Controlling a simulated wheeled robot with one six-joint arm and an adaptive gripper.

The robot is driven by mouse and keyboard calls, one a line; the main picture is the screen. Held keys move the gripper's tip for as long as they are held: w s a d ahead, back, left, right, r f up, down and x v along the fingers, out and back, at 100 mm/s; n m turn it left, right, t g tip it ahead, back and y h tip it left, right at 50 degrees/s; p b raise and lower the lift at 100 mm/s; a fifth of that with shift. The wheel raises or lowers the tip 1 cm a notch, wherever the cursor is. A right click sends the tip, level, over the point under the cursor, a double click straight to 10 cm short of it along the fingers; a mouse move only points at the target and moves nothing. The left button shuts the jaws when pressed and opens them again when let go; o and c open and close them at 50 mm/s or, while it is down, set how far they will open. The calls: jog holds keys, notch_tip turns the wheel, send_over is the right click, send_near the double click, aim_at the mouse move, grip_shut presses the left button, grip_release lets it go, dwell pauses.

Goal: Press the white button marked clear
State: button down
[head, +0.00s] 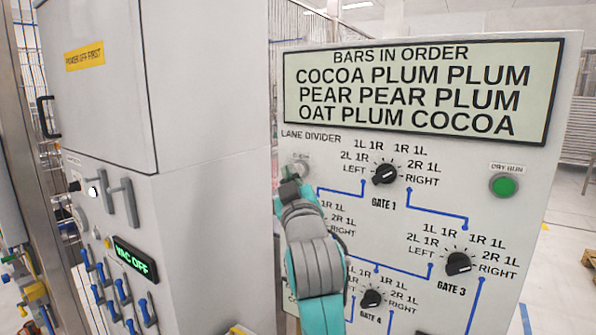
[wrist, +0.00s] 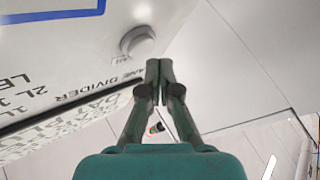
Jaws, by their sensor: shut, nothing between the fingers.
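The white button (wrist: 138,42) is a pale round knob standing out from the panel in the wrist view. It lies up and to the left of my gripper's fingertips (wrist: 159,68), apart from them in the picture. The small label beside it is too small to read. In the head view my gripper (head: 289,180) is in front of the upper left of the divider panel (head: 440,165). There it covers much of the button, and its label is only partly legible. My gripper is shut and empty. I cannot tell whether it touches the panel.
A green dry run button (head: 504,185) is at the panel's right. Black gate dials (head: 385,174) sit near my arm, under an order display (head: 420,90). A grey cabinet (head: 210,90) with switches and a green VAC OFF display (head: 135,258) stands at left.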

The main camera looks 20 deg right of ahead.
jog(key=shift+w+d, duration=0.1)
jog(key=shift+d, duration=0.05)
dwell(0.6)
jog(key=shift+w+d, duration=0.15)
jog(key=shift+w+d, duration=0.2)
jog(key=shift+d, duration=0.1)
dwell(0.8)
dwell(0.3)
jog(key=shift+s+a, duration=0.45)
jog(key=shift+a, duration=0.15)
jog(key=shift+a, duration=0.1)
jog(key=s+a, duration=0.1)
jog(key=a, duration=0.1)
jog(key=s+a, duration=0.2)
dwell(0.5)
jog(key=shift+f, duration=0.1)
dwell(0.5)
